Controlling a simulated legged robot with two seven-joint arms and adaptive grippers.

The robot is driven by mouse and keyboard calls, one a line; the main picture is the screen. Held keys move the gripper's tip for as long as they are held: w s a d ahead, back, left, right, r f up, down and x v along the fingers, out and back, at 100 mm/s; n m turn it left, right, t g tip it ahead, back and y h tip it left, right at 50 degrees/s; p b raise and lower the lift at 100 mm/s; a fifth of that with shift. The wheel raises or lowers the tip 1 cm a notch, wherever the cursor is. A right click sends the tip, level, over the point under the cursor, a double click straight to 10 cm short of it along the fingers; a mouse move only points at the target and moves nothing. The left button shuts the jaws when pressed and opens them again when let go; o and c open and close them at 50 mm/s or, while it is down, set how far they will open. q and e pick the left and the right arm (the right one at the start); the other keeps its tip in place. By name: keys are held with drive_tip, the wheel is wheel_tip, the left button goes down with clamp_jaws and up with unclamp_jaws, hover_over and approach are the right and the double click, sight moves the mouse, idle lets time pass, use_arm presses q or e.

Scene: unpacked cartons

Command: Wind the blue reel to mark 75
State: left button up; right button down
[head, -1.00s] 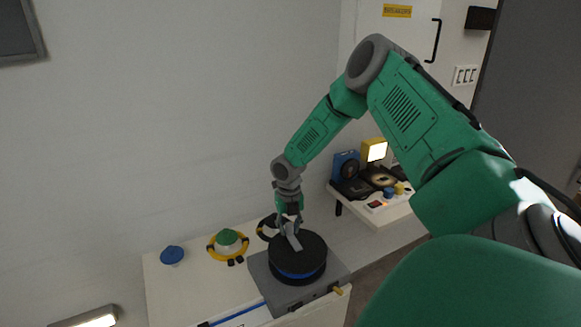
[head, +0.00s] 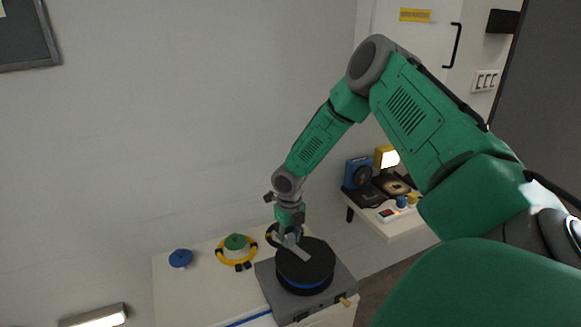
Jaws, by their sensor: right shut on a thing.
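The blue reel (head: 305,275) is a black drum with a blue band around its lower side. It sits upright on a grey base (head: 343,283) at the right of a white tabletop. A grey crank bar (head: 298,252) lies across the reel's top. My right gripper (head: 287,239) comes down from above and is shut at the crank's far-left end, apparently on its handle; the fingers hide the grip. A blue strip (head: 250,320) runs from the base towards the lower left. No mark number is legible. My left gripper is not in view.
On the white tabletop (head: 205,300) are a blue knob (head: 180,258), a green dome with a yellow ring (head: 236,243) and a dark ring (head: 271,235) close behind my gripper. A side shelf (head: 395,230) holds a lit lamp and small devices. A wall stands behind.

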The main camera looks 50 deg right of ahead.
drive_tip(key=shift+w+r, duration=0.2)
drive_tip(key=c, duration=1.3)
unclamp_jaws()
drive_tip(key=shift+a, duration=0.1)
drive_tip(key=shift+c, duration=0.2)
drive_tip(key=shift+s+a, duration=0.2)
drive_tip(key=shift+s, duration=0.1)
drive_tip(key=shift+r, duration=0.15)
drive_tip(key=shift+w+d+r, duration=0.1)
drive_tip(key=shift+w+r, duration=0.05)
drive_tip(key=shift+r, duration=0.15)
wheel_tip(320, 180, up, 11)
